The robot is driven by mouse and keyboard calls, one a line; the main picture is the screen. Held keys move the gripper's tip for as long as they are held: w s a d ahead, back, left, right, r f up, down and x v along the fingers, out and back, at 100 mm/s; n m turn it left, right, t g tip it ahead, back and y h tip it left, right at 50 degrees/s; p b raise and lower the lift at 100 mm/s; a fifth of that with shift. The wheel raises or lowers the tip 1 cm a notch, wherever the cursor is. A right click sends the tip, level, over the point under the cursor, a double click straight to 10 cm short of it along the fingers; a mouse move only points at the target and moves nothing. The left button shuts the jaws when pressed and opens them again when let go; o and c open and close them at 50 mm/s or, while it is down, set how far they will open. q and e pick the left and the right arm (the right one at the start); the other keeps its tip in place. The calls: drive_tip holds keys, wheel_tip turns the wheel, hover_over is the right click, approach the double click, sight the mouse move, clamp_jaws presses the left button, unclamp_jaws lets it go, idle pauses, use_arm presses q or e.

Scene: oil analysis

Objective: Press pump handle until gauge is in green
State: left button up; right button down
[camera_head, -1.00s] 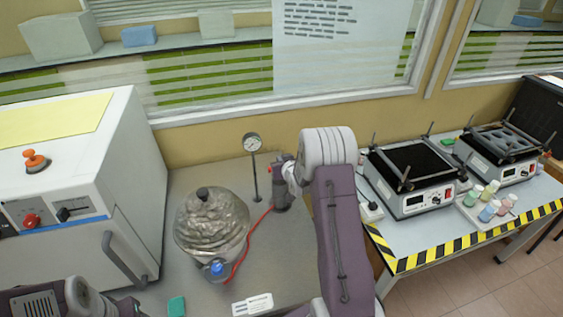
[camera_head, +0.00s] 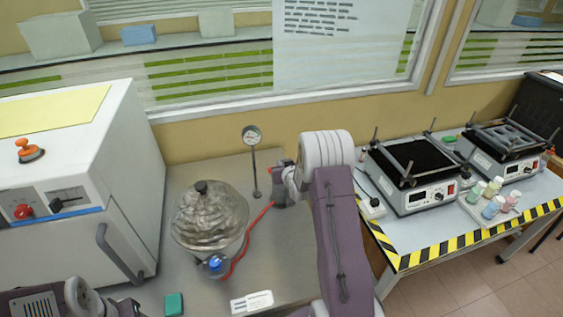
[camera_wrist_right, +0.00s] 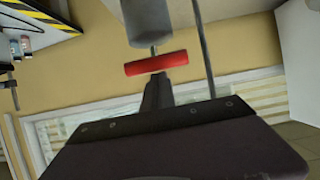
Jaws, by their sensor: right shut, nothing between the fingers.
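The round pressure gauge (camera_head: 252,135) stands on a thin post at the back of the left table. Its face is too small to read the needle or colours. The grey pump (camera_head: 279,192) stands to its right, partly hidden by my right arm. In the right wrist view the red pump handle (camera_wrist_right: 156,63) is a short crossbar by the grey pump cylinder. My right gripper (camera_wrist_right: 158,82) is shut and empty, its tips close to the handle; contact is unclear. My left gripper (camera_head: 126,308) is partly cut off at the bottom left edge, and its jaws cannot be made out.
A white cabinet (camera_head: 135,180) stands at left. A green block (camera_head: 174,304) and a label card (camera_head: 252,301) lie in front. Shakers (camera_head: 418,195) stand right.

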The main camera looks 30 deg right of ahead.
use_arm(q)
drive_tip(key=shift+r, duration=0.1)
use_arm(e)
drive_tip(key=shift+s+a+f, duration=0.1)
drive_tip(key=shift+s+f, duration=0.05)
drive_tip(key=shift+f, duration=0.15)
drive_tip(key=r+p, duration=0.1)
drive_tip(key=r, duration=0.1)
drive_tip(key=w+r+p, duration=0.1)
drive_tip(key=r+p, duration=0.1)
drive_tip(key=shift+r, duration=0.35)
use_arm(q)
drive_tip(key=b, duration=0.2)
drive_tip(key=shift+s+d+b, duration=0.25)
drive_tip(key=shift+d+b, duration=0.1)
drive_tip(key=shift+b, duration=0.05)
use_arm(e)
drive_tip(key=v, duration=0.9)
drive_tip(key=shift+s, duration=0.45)
drive_tip(key=shift+r, duration=0.15)
